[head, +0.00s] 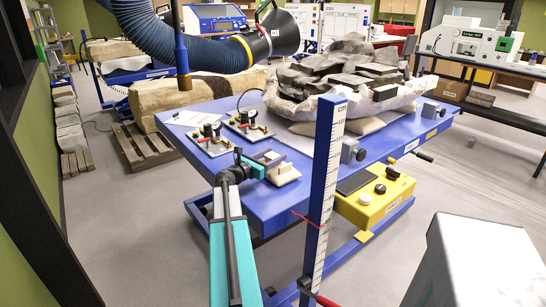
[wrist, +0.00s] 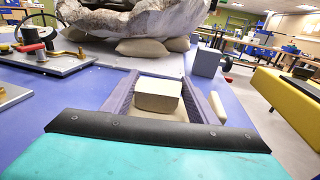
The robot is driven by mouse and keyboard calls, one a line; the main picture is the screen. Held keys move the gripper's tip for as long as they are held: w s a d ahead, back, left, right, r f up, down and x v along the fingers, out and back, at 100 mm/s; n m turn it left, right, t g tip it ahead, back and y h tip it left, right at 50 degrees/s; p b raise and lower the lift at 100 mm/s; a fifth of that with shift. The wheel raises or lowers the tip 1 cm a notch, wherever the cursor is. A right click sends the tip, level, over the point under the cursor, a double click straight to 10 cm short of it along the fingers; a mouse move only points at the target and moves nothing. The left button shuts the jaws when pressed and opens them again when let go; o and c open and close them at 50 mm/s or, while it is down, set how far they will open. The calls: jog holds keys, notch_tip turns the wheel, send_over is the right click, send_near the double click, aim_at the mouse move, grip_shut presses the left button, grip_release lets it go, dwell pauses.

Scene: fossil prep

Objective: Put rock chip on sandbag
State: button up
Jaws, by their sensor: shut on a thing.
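My gripper (head: 262,166) is low over the near edge of the blue table. In the wrist view my gripper (wrist: 160,98) has its two fingers on either side of a pale tan block, the rock chip (wrist: 158,95), and is shut on it. A flat tan surface shows under the chip between the fingers; I cannot tell whether the chip touches it. In the head view a small tan piece (head: 284,176) lies at the fingertips. Plump beige sandbags (wrist: 145,47) lie under the large jacketed rock; one also shows in the head view (head: 370,122).
The large grey rock (head: 340,68) in its white jacket fills the table's far side. Two small instrument plates (head: 205,138) stand left of my gripper. A grey box (wrist: 207,62) is ahead right. A blue measuring post (head: 322,180) rises close to my right.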

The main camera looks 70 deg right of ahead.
jog(key=o, duration=1.2)
jog(key=shift+c, duration=0.2)
jog(key=b+v, duration=0.1)
jog(key=v, duration=1.1)
jog(key=shift+r, duration=0.1)
